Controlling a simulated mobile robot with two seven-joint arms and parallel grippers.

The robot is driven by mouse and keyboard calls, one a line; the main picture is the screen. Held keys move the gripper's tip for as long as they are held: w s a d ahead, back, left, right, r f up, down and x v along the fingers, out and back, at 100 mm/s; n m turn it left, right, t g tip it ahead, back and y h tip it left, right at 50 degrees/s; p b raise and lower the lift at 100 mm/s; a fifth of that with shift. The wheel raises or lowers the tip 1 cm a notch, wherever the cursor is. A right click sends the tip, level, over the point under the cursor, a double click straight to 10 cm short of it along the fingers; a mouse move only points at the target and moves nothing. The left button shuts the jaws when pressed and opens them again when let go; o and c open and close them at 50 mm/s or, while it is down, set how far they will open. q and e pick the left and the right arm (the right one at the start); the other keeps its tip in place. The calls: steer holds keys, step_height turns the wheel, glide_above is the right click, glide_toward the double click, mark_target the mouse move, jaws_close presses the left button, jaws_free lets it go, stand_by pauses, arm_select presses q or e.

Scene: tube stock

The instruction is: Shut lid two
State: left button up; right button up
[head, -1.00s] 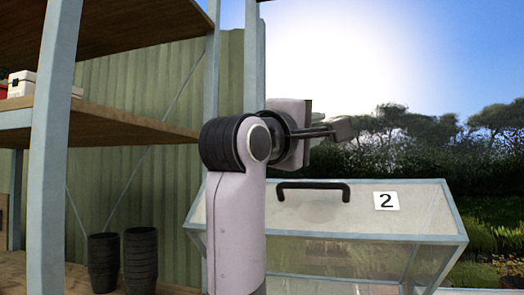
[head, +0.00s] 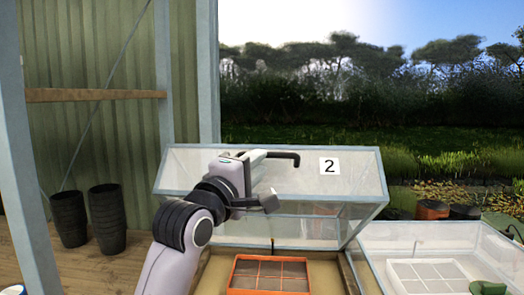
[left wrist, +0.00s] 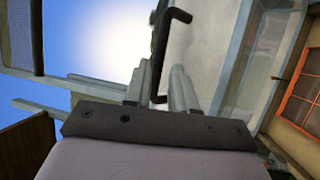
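Lid two, a clear pane in a pale grey frame (head: 359,192) with a "2" label (head: 329,166), stands raised and tilted over its open box. Its black bar handle (head: 284,155) is at the upper edge; its left part is hidden behind my left gripper (head: 262,183). In the left wrist view the handle (left wrist: 178,16) runs down between the two fingers of the gripper (left wrist: 161,82), which stand apart with gaps beside the bar. My right gripper is not in view.
An orange divided tray (head: 270,274) sits in the box below the lid. A second clear-sided box holding a white tray (head: 430,276) stands to the right. Dark pots (head: 106,219) and a shelf post (head: 35,220) are at the left.

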arm_select(q)
steer(key=shift+p+x, duration=0.65)
steer(key=shift+x, duration=2)
jaws_close()
